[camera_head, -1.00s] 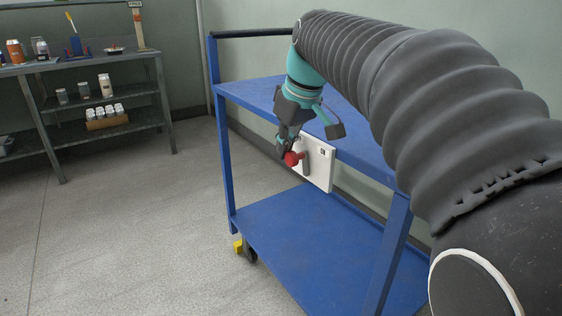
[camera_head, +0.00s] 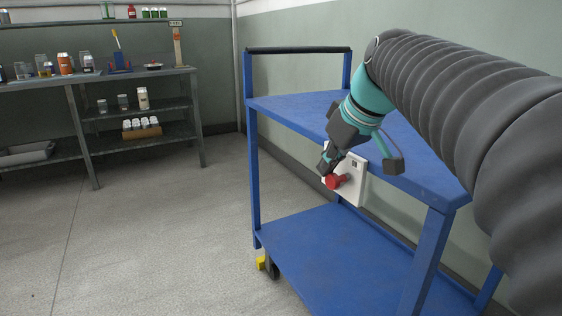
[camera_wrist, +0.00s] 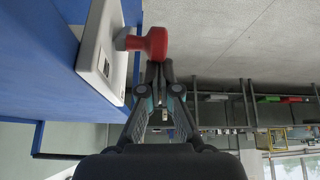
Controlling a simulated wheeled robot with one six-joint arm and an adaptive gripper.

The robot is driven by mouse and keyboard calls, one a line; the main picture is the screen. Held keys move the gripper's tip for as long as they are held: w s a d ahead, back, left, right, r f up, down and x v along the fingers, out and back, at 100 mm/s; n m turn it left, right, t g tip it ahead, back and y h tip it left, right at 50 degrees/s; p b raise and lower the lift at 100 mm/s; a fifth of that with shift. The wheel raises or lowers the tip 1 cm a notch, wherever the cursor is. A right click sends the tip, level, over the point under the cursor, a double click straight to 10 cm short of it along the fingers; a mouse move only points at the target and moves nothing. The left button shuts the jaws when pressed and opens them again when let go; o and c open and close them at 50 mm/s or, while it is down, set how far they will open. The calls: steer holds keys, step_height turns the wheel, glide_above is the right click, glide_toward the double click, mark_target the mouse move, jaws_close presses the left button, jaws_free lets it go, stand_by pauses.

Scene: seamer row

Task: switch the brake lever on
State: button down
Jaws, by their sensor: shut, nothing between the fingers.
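The brake lever has a red knob (camera_head: 334,181) on a white plate (camera_head: 352,186) fixed to the side of the blue cart's upper shelf. In the wrist view the red knob (camera_wrist: 152,43) stands out from the white plate (camera_wrist: 104,50) on a grey stem. My gripper (camera_head: 325,170) is at the knob, with its fingers shut and nothing between them. In the wrist view my fingertips (camera_wrist: 160,68) are right at the knob's edge; whether they touch it I cannot tell. A small dark mark shows on the plate.
The blue cart (camera_head: 335,250) has two shelves, a dark handle bar and a yellow-marked caster (camera_head: 262,262). A grey shelf unit (camera_head: 95,80) with jars and cans stands at the back left. The floor left of the cart is clear.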

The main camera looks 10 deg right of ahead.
steer(key=shift+s+d+f, duration=0.15)
steer(key=shift+s+f, duration=0.25)
steer(key=shift+s, duration=0.1)
steer(key=shift+r, duration=0.1)
step_height(320, 180, up, 4)
steer(key=w+a+p, duration=0.2)
steer(key=w+p, duration=0.1)
steer(key=s+d+r, duration=0.3)
steer(key=s, duration=0.5)
steer(key=shift+d+r, duration=0.3)
steer(key=shift+s, duration=0.1)
